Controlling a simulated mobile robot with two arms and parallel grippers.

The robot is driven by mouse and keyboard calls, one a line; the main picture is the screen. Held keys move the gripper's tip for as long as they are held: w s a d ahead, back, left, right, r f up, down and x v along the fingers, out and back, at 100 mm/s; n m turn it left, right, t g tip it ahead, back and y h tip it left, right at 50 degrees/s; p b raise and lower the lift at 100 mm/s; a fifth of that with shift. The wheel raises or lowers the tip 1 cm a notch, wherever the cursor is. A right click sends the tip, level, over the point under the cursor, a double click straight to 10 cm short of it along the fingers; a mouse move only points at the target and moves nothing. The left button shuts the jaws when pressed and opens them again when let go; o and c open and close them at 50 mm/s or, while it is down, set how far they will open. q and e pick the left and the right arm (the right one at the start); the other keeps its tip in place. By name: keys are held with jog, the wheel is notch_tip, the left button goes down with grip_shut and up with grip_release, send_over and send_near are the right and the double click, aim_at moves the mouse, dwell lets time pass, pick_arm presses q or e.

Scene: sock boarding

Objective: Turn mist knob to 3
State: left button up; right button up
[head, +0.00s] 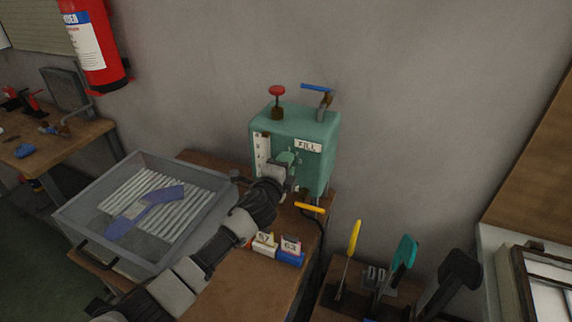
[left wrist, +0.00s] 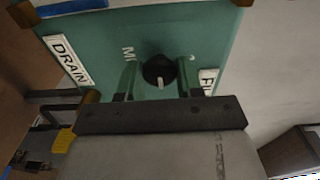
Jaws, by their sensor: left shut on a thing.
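The green steam box (head: 318,128) stands on the wooden bench against the wall, with FILL and DRAIN labels. My left gripper (head: 287,160) is at its front face. In the left wrist view, the two fingers of my left gripper (left wrist: 158,80) are on either side of the round black mist knob (left wrist: 157,66) and shut on it. The knob's white pointer line is toward the lower edge of that view. A label partly reading "MI" (left wrist: 128,53) is beside the knob; its scale numbers cannot be read. My right gripper is not in view.
A grey tray (head: 72,213) with a ribbed white bottom holds a blue sock (head: 147,209). A red-knobbed valve (head: 277,95) and a blue lever (head: 316,87) top the box. A yellow handle (head: 309,207) and number blocks (head: 290,250) are near my left arm.

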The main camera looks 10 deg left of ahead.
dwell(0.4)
pick_arm(q)
jog(key=o, duration=0.9)
jog(key=s+a, duration=0.2)
jog(key=s, duration=0.8)
jog(key=shift+s+b, duration=0.35)
jog(key=shift+b, duration=0.1)
